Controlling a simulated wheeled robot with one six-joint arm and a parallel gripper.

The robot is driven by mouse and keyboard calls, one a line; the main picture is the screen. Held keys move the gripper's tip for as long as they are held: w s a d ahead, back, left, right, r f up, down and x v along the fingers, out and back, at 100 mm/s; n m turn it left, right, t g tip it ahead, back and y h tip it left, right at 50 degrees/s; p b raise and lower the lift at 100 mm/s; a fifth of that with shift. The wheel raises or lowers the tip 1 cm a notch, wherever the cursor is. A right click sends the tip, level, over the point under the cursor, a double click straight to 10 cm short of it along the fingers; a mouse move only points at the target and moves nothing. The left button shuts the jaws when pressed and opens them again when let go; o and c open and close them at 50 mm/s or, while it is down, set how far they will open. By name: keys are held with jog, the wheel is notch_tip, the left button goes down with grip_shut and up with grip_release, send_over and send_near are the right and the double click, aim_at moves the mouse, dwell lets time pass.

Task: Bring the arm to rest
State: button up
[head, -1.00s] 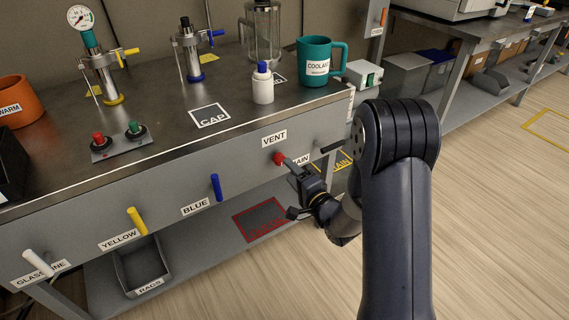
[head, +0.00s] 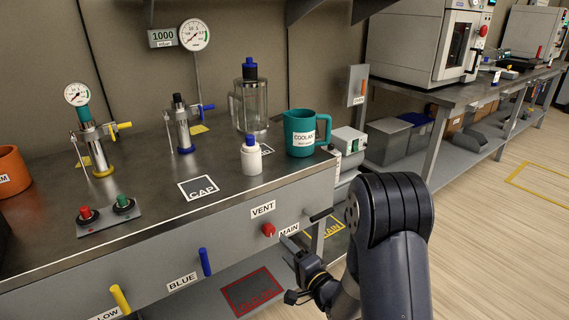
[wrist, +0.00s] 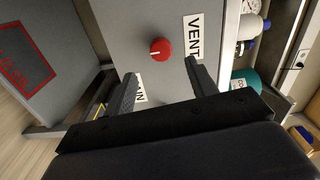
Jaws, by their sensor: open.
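My gripper (head: 291,250) is in front of the bench's front panel, at the right end near the VENT and MAIN labels. In the wrist view my gripper (wrist: 164,82) is open, its two black fingers apart with nothing between them. The red VENT knob (head: 268,230) sits on the panel just left of the gripper in the head view. In the wrist view the red knob (wrist: 161,49) lies ahead, beyond the fingertips and apart from them. The MAIN label (head: 289,230) is partly covered by a finger in the wrist view.
Blue (head: 204,262) and yellow (head: 120,299) handles stick out of the panel to the left. On the bench stand a teal COOLANT mug (head: 301,134), a white bottle (head: 251,157) and a glass jar (head: 250,104). The floor (head: 500,240) at right is clear.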

aim_at(270, 233)
jog(key=b+x, duration=0.1)
jog(key=x, duration=0.7)
jog(key=shift+w+a, duration=0.2)
